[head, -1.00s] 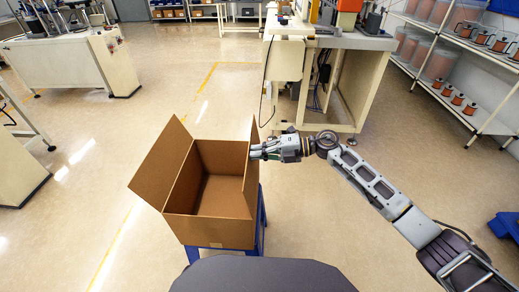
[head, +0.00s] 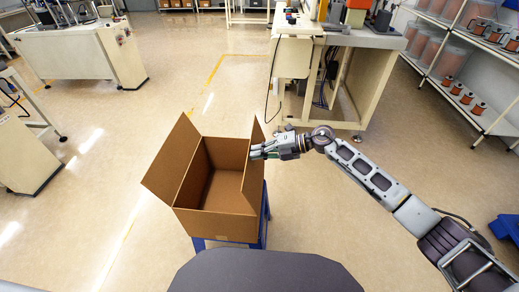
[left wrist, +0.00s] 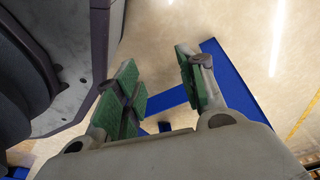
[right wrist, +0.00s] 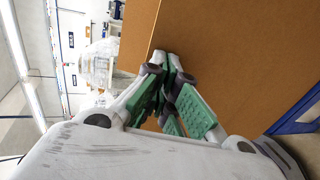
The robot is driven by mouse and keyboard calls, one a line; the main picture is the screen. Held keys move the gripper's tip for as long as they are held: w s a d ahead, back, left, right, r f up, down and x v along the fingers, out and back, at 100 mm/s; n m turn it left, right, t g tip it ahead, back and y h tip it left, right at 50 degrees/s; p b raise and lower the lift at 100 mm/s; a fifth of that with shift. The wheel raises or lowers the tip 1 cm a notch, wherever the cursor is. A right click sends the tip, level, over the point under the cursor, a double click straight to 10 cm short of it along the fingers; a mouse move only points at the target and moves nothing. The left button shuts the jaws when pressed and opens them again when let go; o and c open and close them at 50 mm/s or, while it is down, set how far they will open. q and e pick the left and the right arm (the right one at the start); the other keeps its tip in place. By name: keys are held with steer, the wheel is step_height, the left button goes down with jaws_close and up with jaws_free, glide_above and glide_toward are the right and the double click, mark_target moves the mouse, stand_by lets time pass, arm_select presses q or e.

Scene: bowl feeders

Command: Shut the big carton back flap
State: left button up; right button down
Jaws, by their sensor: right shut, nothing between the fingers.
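The big carton (head: 215,225) is a brown open-topped box, and its inside shows empty in the head view. Its left flap (head: 170,160) leans up and outward. Its right flap (head: 256,140) stands up at the right side. I cannot tell the back flap apart from the back wall (head: 228,152). My right gripper (head: 254,153) is shut and empty, with its fingertips at the right flap. In the right wrist view its tips (right wrist: 170,62) lie close against a brown carton panel (right wrist: 235,60); contact is unclear. My left gripper (left wrist: 160,85) is open and empty, outside the head view.
The carton stands on a blue stand (head: 263,222). A cream workbench (head: 350,75) stands behind to the right, and shelving (head: 470,75) with spools is at the far right. Floor left of the carton is clear. A blue bin (head: 505,228) lies at the right edge.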

steer(key=a+h+p, duration=0.1)
steer(key=p, duration=0.2)
steer(key=shift+a+p, duration=0.35)
steer(key=shift+a+f+h+p, duration=0.1)
steer(key=shift+a+h+p, duration=0.35)
steer(key=shift+p, duration=0.3)
arm_select(q)
steer(key=shift+s+a+f+p, duration=1)
steer(key=shift+s+a, duration=2.45)
steer(key=shift+s, duration=2.7)
steer(key=shift+s+d+r+g+p, duration=0.7)
steer(key=shift+s+d+r+p, duration=1.3)
steer(key=shift+s+p, duration=0.7)
steer(key=w+a+f+b, duration=0.4)
steer(key=a+b, duration=0.1)
steer(key=shift+a+f+y, duration=0.35)
steer(key=shift+y, duration=0.05)
arm_select(e)
steer(key=a+f+h, duration=0.8)
steer(key=a+f, duration=0.1)
steer(key=f, duration=0.1)
